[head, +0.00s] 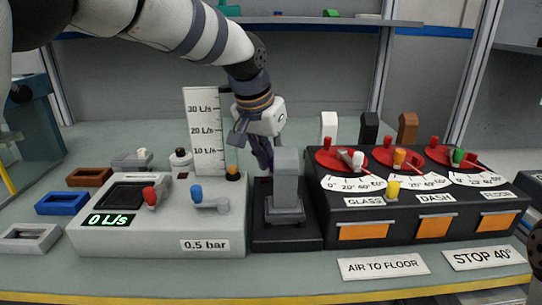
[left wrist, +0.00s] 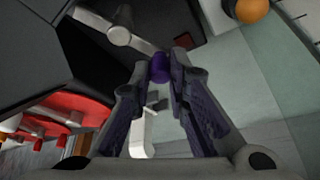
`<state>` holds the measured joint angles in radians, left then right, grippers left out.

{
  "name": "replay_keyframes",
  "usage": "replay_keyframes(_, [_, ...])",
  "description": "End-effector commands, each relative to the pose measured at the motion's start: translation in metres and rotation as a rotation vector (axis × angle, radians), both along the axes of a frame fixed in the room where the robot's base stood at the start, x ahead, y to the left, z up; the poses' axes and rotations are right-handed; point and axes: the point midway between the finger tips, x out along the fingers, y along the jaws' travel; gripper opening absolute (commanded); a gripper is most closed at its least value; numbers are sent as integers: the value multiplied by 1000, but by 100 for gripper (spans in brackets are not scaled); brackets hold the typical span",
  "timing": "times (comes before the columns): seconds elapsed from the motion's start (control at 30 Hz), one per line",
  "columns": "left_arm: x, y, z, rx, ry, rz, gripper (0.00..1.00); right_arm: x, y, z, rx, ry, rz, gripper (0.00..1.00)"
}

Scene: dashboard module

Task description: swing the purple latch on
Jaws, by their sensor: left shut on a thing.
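The purple latch (left wrist: 160,67) shows in the left wrist view as a small rounded purple end between my fingertips. My left gripper (left wrist: 161,66) is shut on it. In the head view my left gripper (head: 263,160) points down behind the grey upright block (head: 286,185) on the black base (head: 286,240). The block and the fingers hide the latch there, so I cannot tell its angle.
A grey box (head: 220,235) with red and blue levers stands left of the black base. A black panel (head: 325,225) with red dials stands close on its right. A flow scale (head: 205,130) rises just left of my gripper. Small trays (head: 62,203) lie far left.

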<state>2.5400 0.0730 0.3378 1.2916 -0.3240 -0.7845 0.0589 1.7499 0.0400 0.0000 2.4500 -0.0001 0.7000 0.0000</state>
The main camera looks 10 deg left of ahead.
Motion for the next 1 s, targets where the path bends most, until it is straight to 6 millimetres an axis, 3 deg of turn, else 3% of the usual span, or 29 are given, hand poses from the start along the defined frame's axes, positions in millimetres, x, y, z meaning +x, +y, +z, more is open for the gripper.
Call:
replay_keyframes(0.17, [0,0,-1,0,3,1,0,0,0,0,0,1,0,40])
replay_keyframes(0.2, [0,0,-1,0,3,1,20,0,0,0,0,1,0,40])
replay_keyframes(0.27, [0,0,-1,0,3,1,34,0,0,0,0,1,0,40])
replay_keyframes(0.3, [0,0,-1,0,3,1,36,0,0,0,0,1,0,40])
replay_keyframes(0.6, [-1,0,3,1,0,1,36,0,0,0,0,0,0,40])
replay_keyframes(0.67, [-4,1,12,0,-3,1,36,0,0,0,0,0,0,40])
replay_keyframes(1.0, [-36,10,91,-2,-3,2,36,0,0,0,0,0,0,40])
